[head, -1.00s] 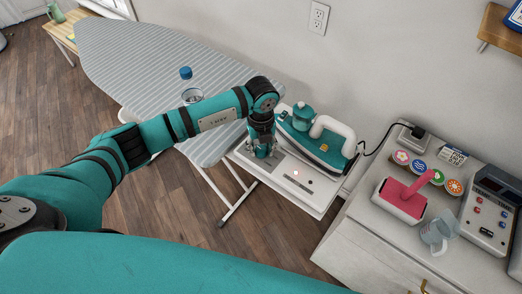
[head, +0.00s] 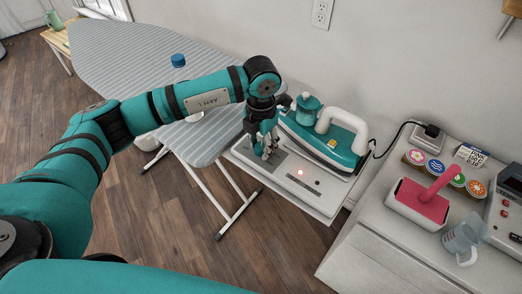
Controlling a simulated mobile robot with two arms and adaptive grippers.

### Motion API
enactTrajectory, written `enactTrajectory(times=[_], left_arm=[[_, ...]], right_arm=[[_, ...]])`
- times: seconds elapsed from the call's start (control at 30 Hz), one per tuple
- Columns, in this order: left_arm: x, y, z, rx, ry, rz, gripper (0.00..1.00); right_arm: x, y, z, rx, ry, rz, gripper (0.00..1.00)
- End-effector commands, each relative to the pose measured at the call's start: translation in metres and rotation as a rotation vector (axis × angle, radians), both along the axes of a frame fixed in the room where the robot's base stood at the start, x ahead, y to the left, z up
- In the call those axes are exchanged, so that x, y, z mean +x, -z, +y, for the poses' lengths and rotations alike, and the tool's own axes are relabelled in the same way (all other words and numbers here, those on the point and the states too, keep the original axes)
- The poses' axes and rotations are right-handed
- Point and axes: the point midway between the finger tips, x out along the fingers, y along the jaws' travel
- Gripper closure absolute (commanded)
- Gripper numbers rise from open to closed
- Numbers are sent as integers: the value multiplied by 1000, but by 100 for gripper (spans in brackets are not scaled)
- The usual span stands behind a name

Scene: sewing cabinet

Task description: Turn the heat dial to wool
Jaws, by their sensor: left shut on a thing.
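The teal and white iron (head: 322,140) rests on its white station (head: 318,203) at the end of the ironing board. My left gripper (head: 266,154) points down at the left part of this panel, beside the iron. Its fingers are shut on what appears to be the heat dial, which they hide. The dial's setting and the wool mark cannot be read. My right gripper is not in view.
The iron's cord (head: 388,143) runs to the cabinet.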

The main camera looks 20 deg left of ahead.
Motion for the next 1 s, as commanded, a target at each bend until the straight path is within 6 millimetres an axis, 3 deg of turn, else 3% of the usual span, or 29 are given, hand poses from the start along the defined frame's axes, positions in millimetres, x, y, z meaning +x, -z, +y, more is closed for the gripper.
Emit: enactTrajectory(times=[0.03,0.4,1.0], left_arm=[[2,4,0,-1,44,-7,97],[2,3,0,-1,360,-6,97],[1,-1,0,-1,577,-5,97]], right_arm=[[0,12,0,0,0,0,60],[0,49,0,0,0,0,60],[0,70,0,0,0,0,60]])
